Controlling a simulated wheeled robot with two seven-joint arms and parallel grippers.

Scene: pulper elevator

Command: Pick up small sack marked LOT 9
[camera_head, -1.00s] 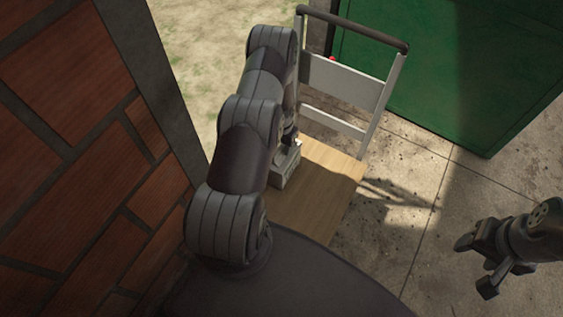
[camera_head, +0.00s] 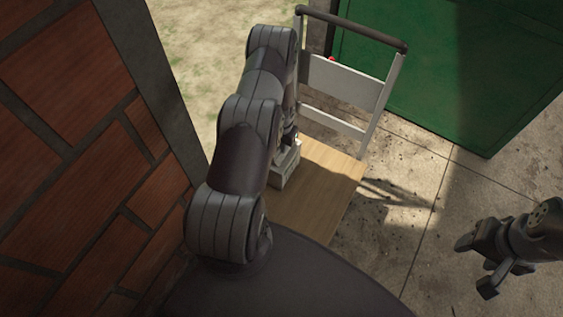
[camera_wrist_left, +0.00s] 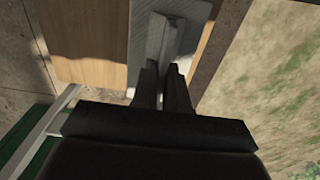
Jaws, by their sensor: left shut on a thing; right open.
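A small light-grey, block-like object (camera_head: 285,168) is on the wooden deck of a cart in the head view, partly hidden behind my left arm. In the left wrist view the grey object (camera_wrist_left: 158,42) has a raised narrow ridge, and my left gripper (camera_wrist_left: 163,72) is shut on that ridge. I cannot read any LOT 9 mark, and I cannot tell whether this object is the sack. My right gripper (camera_head: 478,262) is open and empty at the right of the head view, over the concrete floor.
The cart's wooden deck (camera_head: 318,195) has a grey upright frame with a dark handle (camera_head: 352,28) at its far end. A brick wall (camera_head: 75,150) stands close on the left. A green metal container (camera_head: 450,75) stands at the back right. Concrete floor (camera_head: 400,270) is clear between the cart and my right gripper.

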